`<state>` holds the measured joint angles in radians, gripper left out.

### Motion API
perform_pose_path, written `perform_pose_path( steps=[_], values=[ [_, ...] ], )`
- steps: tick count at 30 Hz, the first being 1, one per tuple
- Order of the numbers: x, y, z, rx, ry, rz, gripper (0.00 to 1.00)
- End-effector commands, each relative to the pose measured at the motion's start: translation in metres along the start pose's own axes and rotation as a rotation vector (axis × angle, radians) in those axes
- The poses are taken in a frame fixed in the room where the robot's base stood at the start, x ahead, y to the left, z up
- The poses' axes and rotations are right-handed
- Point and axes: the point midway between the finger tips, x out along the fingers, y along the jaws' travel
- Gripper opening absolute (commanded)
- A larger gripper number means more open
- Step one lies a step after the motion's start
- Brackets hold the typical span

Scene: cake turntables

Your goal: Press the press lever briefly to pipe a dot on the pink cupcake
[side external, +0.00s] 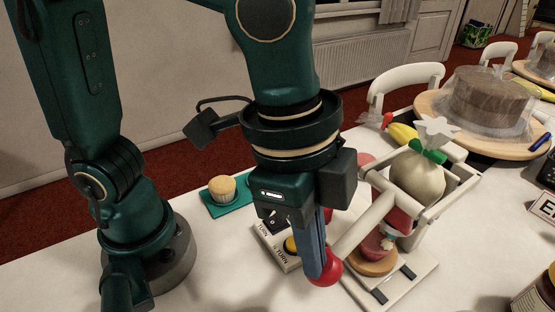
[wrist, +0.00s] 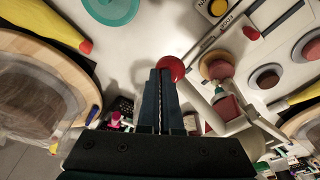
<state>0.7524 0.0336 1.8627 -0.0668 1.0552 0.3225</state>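The press (side external: 350,238) is a cream frame holding a piping bag (side external: 418,178) with a green tie. Its lever ends in a red ball knob (side external: 330,272), which also shows in the wrist view (wrist: 171,68). The pink cupcake (side external: 372,246) sits under the bag on a round wooden plate (side external: 376,266); the frame partly hides it. My gripper (side external: 316,272) points down with its blue fingers together, right at the red knob. In the wrist view, the fingertips (wrist: 160,74) overlap the knob's near edge; I cannot tell whether they touch it.
A box marked TURN (side external: 268,236) with a yellow button (side external: 291,244) stands left of the press. A plain cupcake (side external: 222,188) is on a teal tray (side external: 238,205). A wrapped cake (side external: 486,98) stands on a turntable (side external: 432,105) at the right.

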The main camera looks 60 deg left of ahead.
Motion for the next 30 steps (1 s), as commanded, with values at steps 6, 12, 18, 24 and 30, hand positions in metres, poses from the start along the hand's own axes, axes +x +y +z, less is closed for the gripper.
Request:
perform_pose_path(
  steps=[6, 12, 18, 24, 30],
  values=[
    [-0.007, 0.0, -0.002, 0.0, 0.001, 0.0, 0.0],
    [-0.034, 0.0, -0.008, 0.0, 0.005, -0.002, 0.0],
    [-0.06, -0.001, -0.013, 0.0, 0.005, -0.002, 0.0],
    [-0.083, 0.0, -0.018, 0.0, 0.003, -0.001, 0.0],
    [-0.089, 0.0, -0.018, 0.0, 0.0, 0.0, 0.0]
  ],
)
